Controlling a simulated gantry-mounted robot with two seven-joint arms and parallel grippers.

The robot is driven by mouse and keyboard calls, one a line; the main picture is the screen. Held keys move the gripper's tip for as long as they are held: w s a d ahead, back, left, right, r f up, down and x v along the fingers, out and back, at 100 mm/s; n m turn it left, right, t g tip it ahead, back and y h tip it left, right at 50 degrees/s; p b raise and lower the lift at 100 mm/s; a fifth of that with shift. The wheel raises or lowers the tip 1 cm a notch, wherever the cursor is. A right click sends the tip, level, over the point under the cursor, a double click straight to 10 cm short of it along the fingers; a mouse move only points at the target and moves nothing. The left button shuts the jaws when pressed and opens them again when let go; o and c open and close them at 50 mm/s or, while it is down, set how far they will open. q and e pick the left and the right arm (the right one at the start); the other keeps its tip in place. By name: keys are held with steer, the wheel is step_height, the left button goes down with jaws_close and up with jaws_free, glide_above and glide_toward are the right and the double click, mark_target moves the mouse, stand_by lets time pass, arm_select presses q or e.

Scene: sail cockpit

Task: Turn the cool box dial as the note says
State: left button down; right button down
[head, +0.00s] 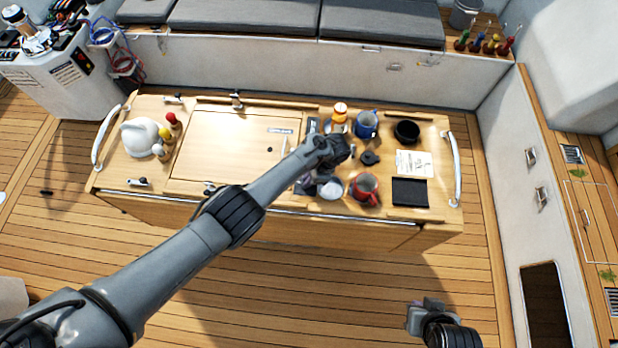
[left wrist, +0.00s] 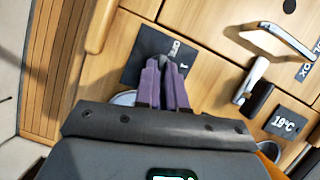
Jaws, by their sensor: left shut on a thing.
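My left gripper (head: 312,186) reaches over the table to the cool box controls. In the left wrist view its purple fingers (left wrist: 167,72) are close together, shut on the dial at a dark square plate (left wrist: 146,52). A dark display (left wrist: 287,121) reads 18°C. The cool box lid (head: 235,147) is closed. The note (head: 414,163) lies at the table's right; its writing is too small to read. My right gripper (head: 424,314) hangs off the table at lower right.
A red mug (head: 364,188), a blue mug (head: 367,123), a black bowl (head: 406,131) and a white bowl (head: 330,189) stand around the left gripper. A black mat (head: 410,192) lies below the note. A white kettle (head: 140,137) stands at the left.

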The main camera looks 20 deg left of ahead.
arm_select(q)
steer(key=c, duration=1.2)
jaws_free()
steer(key=shift+d+r, duration=0.15)
steer(key=shift+r, duration=0.25)
steer(key=p+v, duration=0.1)
steer(key=v, duration=0.9)
steer(key=shift+w+d+p, duration=0.1)
steer(key=shift+p, duration=0.2)
steer(key=shift+f, duration=0.1)
